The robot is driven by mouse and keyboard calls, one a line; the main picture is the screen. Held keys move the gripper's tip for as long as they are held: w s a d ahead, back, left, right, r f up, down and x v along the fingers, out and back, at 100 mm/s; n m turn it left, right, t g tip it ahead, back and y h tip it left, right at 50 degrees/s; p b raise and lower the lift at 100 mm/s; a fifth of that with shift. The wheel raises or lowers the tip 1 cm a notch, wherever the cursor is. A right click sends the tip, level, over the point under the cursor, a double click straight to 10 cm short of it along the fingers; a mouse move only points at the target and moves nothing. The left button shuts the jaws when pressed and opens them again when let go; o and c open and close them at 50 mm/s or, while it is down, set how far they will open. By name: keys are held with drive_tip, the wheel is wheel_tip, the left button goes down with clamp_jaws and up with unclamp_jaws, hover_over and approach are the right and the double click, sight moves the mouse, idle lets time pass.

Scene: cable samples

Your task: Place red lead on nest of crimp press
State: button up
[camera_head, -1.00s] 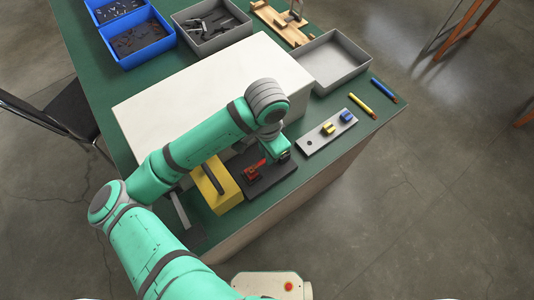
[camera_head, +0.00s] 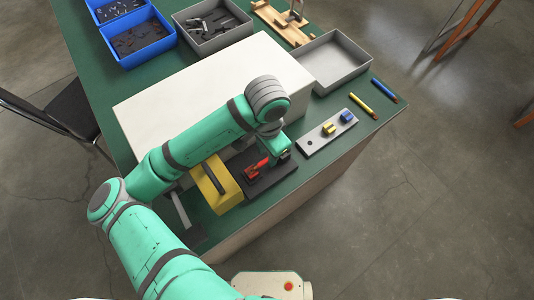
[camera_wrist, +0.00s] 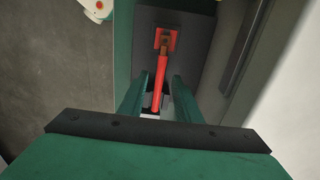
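The crimp press has a yellow body (camera_head: 217,184) with a dark bar on top and a dark base plate (camera_head: 285,172). A small red nest (camera_head: 252,172) sits on the plate; it also shows in the wrist view (camera_wrist: 174,40). The red lead (camera_wrist: 160,84) points at the nest, its copper-coloured end (camera_wrist: 164,38) over or in it; I cannot tell the exact seating. My gripper (camera_wrist: 161,77) is open, one finger on each side of the lead, with small gaps visible. In the head view the lead (camera_head: 263,161) lies between nest and gripper.
A grey strip (camera_head: 314,141) with yellow and blue blocks lies right of the press. Yellow (camera_head: 361,104) and blue (camera_head: 384,90) leads lie near the bench's right edge. A large white box (camera_head: 150,105) stands behind the press. An empty grey tray (camera_head: 350,80) is at back right.

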sight(267, 158)
wheel_tip(267, 158, up, 11)
idle(0.3)
drive_tip(key=shift+w+a+f, duration=0.1)
drive_tip(key=shift+f, duration=0.1)
idle(0.3)
